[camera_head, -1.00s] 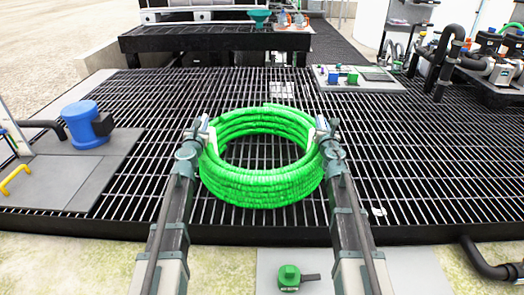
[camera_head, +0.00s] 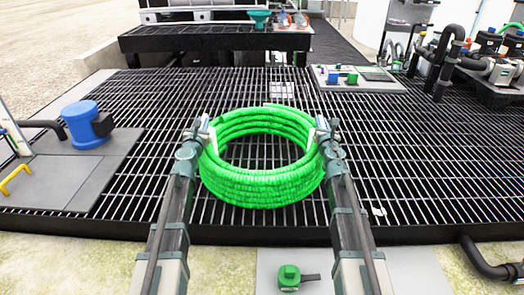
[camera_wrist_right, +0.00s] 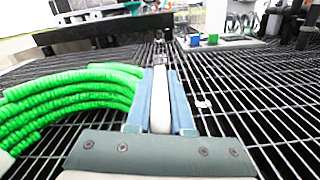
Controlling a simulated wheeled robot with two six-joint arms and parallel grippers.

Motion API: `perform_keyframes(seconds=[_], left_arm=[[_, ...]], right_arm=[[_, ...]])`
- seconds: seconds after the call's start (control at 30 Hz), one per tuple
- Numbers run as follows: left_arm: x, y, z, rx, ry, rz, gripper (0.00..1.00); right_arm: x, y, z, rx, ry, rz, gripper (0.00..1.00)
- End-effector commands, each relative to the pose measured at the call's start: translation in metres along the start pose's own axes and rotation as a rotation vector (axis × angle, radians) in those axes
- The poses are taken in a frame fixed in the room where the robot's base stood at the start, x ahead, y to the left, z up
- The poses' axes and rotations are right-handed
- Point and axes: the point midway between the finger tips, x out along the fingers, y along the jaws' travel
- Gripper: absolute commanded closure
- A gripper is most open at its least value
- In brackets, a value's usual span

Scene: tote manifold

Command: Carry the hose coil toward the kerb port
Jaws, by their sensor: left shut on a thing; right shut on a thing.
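The bright green hose coil (camera_head: 262,188) is held level between my two arms in the head view, above the dark grating. My left gripper (camera_head: 208,136) is shut on the coil's left side. My right gripper (camera_head: 318,134) is shut on its right side. In the right wrist view the coil's stacked loops (camera_wrist_right: 75,98) run in from the left up to my right gripper (camera_wrist_right: 160,95). The exact grip contact is partly hidden by the fingers. A green-capped port (camera_head: 289,276) sits on a pale plate at the bottom of the head view; I cannot tell whether it is the kerb port.
The slatted grating (camera_head: 440,180) is mostly clear around the coil. A blue-capped fitting (camera_head: 86,125) stands on a grey plate at left, near a yellow handle (camera_head: 16,179). A plate (camera_head: 352,80) with green and blue blocks lies behind. Black pipework (camera_head: 440,65) stands at right, a black bench (camera_head: 215,38) behind.

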Motion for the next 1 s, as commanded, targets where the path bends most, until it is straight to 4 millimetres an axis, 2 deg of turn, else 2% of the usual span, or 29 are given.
perform_keyframes(seconds=[0.37, 0.8, 1.0], left_arm=[[0.0, 0.001, 0.009, 0.0, 0.0, -0.001, 1.0], [0.0, 0.008, 0.043, 0.0, 0.0, -0.001, 1.0], [0.0, 0.01, 0.05, 0.0, 0.0, -0.001, 1.0]], right_arm=[[0.0, 0.002, 0.009, 0.0, 0.0, 0.0, 1.0], [0.0, 0.009, 0.043, 0.0, 0.0, 0.0, 1.0], [0.0, 0.01, 0.05, 0.0, 0.0, 0.0, 1.0]])
